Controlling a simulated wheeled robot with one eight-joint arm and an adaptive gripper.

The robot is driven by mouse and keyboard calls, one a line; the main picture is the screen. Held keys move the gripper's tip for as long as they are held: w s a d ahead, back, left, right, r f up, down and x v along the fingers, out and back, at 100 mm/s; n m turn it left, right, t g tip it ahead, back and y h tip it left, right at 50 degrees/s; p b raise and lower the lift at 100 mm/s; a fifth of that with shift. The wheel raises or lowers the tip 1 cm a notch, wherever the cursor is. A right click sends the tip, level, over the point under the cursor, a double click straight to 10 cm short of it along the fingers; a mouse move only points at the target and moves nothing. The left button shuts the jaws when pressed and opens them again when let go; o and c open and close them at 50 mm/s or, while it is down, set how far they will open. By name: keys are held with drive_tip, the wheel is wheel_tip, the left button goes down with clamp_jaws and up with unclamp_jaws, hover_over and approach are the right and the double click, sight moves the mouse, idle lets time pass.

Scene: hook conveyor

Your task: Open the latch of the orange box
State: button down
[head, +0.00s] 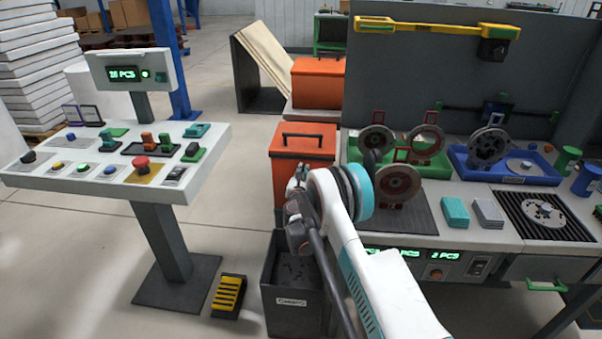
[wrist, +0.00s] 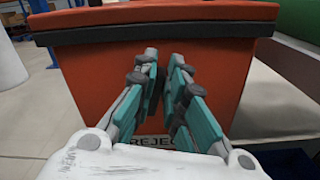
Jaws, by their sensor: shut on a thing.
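The orange box (head: 303,146) with a dark handle on its lid stands in the middle of the head view, just beyond my arm. In the wrist view its orange front (wrist: 95,85) fills the background, with a dark lid rim above and a partly covered "REJECT" label below. My gripper (wrist: 164,64) is at the middle of this front, just under the rim, its teal fingers close together and shut on the latch. The fingers hide the latch, so its position does not show. In the head view my gripper (head: 297,180) is at the box's front, partly covered by my wrist.
A second orange box (head: 318,85) stands behind. A dark bin (head: 294,300) is below my gripper. The workbench (head: 470,232) with discs and trays is right; a control console (head: 110,160) is left. Floor between console and bin is mostly clear, except a yellow-black pedal (head: 229,296).

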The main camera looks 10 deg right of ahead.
drive_tip(key=shift+s+d+f+m, duration=0.15)
drive_tip(key=shift+d+f+m, duration=0.25)
drive_tip(key=shift+m, duration=2.05)
drive_tip(key=shift+s+d+f+m, duration=0.1)
drive_tip(key=shift+d+f+m, duration=0.3)
drive_tip(key=shift+m, duration=2.1)
drive_tip(key=shift+s+d+f+m, duration=0.2)
drive_tip(key=shift+f+m, duration=0.4)
drive_tip(key=shift+m, duration=1.85)
drive_tip(key=c, duration=1.6)
unclamp_jaws()
drive_tip(key=shift+c, duration=0.2)
drive_tip(key=shift+w, duration=0.1)
drive_tip(key=v, duration=1.2)
